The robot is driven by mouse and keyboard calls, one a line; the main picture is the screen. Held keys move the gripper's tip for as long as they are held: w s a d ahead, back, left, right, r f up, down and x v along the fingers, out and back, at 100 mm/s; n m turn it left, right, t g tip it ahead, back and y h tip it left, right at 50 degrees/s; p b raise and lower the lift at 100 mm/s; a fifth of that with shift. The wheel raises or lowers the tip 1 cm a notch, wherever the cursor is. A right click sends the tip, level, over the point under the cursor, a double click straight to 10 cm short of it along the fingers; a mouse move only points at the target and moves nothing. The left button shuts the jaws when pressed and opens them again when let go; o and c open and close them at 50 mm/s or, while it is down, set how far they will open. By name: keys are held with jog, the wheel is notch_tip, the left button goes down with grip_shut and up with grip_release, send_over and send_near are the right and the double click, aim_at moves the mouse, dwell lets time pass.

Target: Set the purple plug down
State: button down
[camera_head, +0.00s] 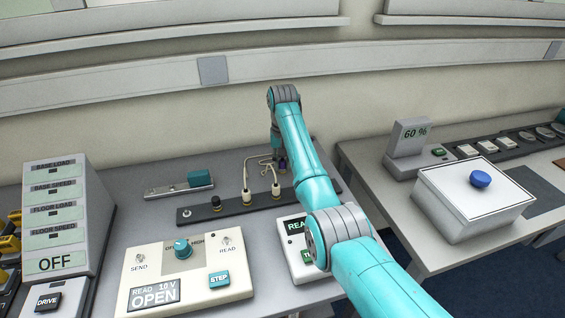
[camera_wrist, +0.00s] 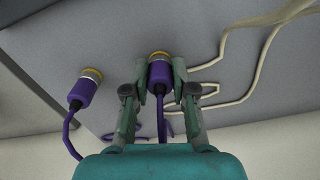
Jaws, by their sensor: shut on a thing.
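In the wrist view, my gripper (camera_wrist: 160,88) is shut on a purple plug (camera_wrist: 160,74) with a brass-coloured end. A purple cable runs down from it between the fingers. A second purple plug (camera_wrist: 84,92) with a similar end and a cable is at the left, apart from my fingers. The grey tabletop (camera_wrist: 120,45) is behind both; I cannot tell whether the held plug touches it. In the head view, my gripper (camera_head: 280,152) is at the back of the table, small and partly hidden by my arm, with a bit of purple showing at it.
A dark strip (camera_head: 229,207) with pale plugs and cables lies just in front of my gripper. A cream control box (camera_head: 185,275) stands nearer, and a grey bar with a teal block (camera_head: 199,178) lies left. Pale cables (camera_wrist: 262,65) run right of the held plug. The wall is close behind.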

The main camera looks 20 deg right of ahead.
aim_at(282, 160)
jog(key=shift+f, duration=0.1)
jog(key=c, duration=1)
grip_release()
jog(key=shift+o, duration=0.2)
notch_tip(282, 160, up, 12)
